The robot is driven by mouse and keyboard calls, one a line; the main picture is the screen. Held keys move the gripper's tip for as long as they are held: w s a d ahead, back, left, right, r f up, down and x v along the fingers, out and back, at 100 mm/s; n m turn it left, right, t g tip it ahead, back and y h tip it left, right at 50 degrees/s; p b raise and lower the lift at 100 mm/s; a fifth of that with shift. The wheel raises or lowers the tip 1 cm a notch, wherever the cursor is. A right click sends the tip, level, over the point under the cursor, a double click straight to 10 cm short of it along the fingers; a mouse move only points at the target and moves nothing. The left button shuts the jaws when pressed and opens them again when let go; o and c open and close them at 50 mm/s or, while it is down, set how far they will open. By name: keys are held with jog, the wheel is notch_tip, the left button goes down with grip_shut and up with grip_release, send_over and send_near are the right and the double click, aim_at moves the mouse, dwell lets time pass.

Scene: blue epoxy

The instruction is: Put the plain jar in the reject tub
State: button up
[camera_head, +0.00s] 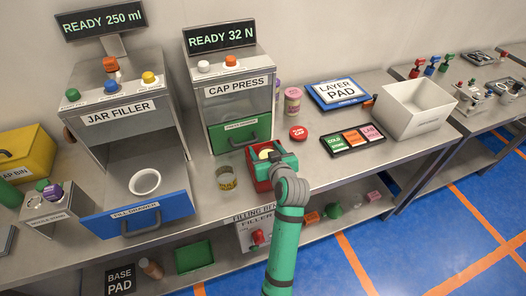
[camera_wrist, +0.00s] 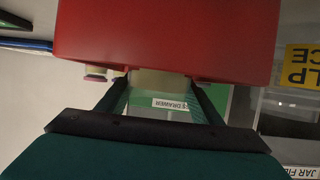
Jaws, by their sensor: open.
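A red tub (camera_head: 257,182) stands at the bench's front edge, below the cap press. A cream jar (camera_head: 265,153) shows at its opening; it has no label that I can see. My gripper (camera_head: 271,155) is over the tub, with its fingers apart. In the wrist view, my gripper (camera_wrist: 160,100) has a finger on each side of the cream jar (camera_wrist: 158,82). The red tub (camera_wrist: 165,40) hides the rest of the jar, so I cannot tell whether it rests on the tub's floor.
The cap press (camera_head: 230,95) is behind, with a green drawer. The jar filler's blue drawer (camera_head: 140,215) is out. A red cap (camera_head: 298,132), black tray (camera_head: 352,140) and white bin (camera_head: 410,115) are rightward.

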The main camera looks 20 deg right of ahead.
jog(key=shift+v, duration=5.75)
jog(key=shift+d+f, duration=0.1)
jog(key=shift+d, duration=0.05)
